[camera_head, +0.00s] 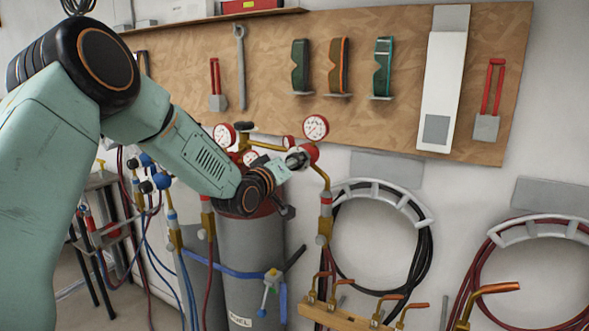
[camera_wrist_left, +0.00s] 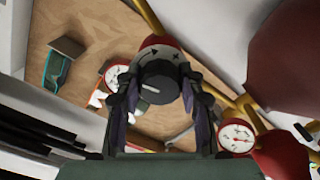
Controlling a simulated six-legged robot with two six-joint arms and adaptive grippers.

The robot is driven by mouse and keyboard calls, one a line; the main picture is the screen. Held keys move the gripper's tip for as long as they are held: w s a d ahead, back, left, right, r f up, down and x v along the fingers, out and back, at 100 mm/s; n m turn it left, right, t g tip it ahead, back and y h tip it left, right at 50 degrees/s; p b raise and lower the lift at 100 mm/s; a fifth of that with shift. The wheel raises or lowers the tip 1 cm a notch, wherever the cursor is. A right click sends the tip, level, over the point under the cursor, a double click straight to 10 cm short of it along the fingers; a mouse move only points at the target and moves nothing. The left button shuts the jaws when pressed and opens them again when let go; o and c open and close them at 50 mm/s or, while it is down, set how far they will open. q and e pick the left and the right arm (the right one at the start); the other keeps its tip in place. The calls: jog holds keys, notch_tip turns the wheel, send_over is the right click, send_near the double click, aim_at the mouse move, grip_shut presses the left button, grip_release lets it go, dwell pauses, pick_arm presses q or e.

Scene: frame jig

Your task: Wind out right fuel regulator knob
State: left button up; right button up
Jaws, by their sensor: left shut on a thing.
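A pale line shows on the knob's face. My left gripper (camera_wrist_left: 155,100) has one finger on each side of the knob and is shut on it. In the head view my left gripper (camera_head: 296,160) reaches the red regulator (camera_head: 312,152) from the left; the knob is mostly hidden there by the fingers. A white-faced gauge (camera_head: 316,127) stands above this regulator. My right gripper is in neither view.
A grey fuel cylinder (camera_head: 250,260) with a blue strap stands below. More gauges (camera_head: 224,135) are close to my left wrist. Hoses hang on a wall holder (camera_head: 380,192) to the right. Brass torches (camera_head: 385,305) sit on a wooden rack. A tool board (camera_head: 400,70) is behind.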

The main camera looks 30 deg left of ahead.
pick_arm(q)
jog(key=n, duration=0.2)
jog(key=n+b, duration=0.1)
jog(key=shift+f+n, duration=0.2)
jog(key=shift+n, duration=0.2)
jog(key=n+b, duration=0.1)
jog(key=n, duration=0.2)
jog(key=shift+n, duration=0.3)
jog(key=n+b, duration=0.1)
jog(key=n, duration=0.4)
jog(key=shift+d+n+b, duration=0.1)
jog(key=shift+n+b, duration=0.2)
jog(key=shift+n, duration=0.1)
jog(key=o, duration=1.2)
jog(key=shift+s+r, duration=0.15)
jog(key=shift+s, duration=0.05)
jog(key=shift+w, duration=0.1)
